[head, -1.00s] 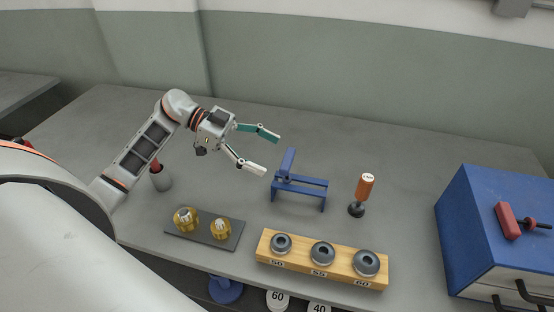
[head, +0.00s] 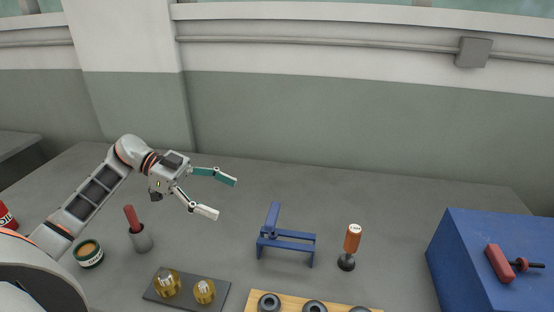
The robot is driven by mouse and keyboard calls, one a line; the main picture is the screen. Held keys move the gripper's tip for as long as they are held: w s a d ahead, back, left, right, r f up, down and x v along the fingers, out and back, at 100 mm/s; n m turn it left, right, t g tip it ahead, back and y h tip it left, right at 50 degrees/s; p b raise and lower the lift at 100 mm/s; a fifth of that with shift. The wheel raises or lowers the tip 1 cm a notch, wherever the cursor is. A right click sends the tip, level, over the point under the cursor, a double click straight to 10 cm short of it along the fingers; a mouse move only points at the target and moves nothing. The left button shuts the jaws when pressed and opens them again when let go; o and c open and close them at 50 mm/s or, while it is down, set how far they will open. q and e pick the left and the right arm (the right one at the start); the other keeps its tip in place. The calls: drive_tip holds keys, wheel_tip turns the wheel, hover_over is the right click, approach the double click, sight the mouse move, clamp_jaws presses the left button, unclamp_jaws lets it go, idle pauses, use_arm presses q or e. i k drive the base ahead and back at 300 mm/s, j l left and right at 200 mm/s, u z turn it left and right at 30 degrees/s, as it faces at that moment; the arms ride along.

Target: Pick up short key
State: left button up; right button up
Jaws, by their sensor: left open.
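A red-handled key with a dark shaft and knob (head: 499,263) lies on top of the blue cabinet at the right edge. It looks like a key, but I cannot tell from the picture whether it is the short one. My left gripper (head: 226,199) is above the back left part of the bench, fingers spread, empty and pointing right. It is far to the left of the cabinet. My right gripper does not show.
A blue stand (head: 289,245) and an orange-handled tool (head: 352,243) stand between my left gripper and the blue cabinet (head: 452,262). A grey cup (head: 142,239), a dark plate (head: 222,296) with brass parts and a wooden block (head: 289,301) with rings are nearer.

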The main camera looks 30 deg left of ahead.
sight(502, 268)
drive_tip(key=k, duration=1)
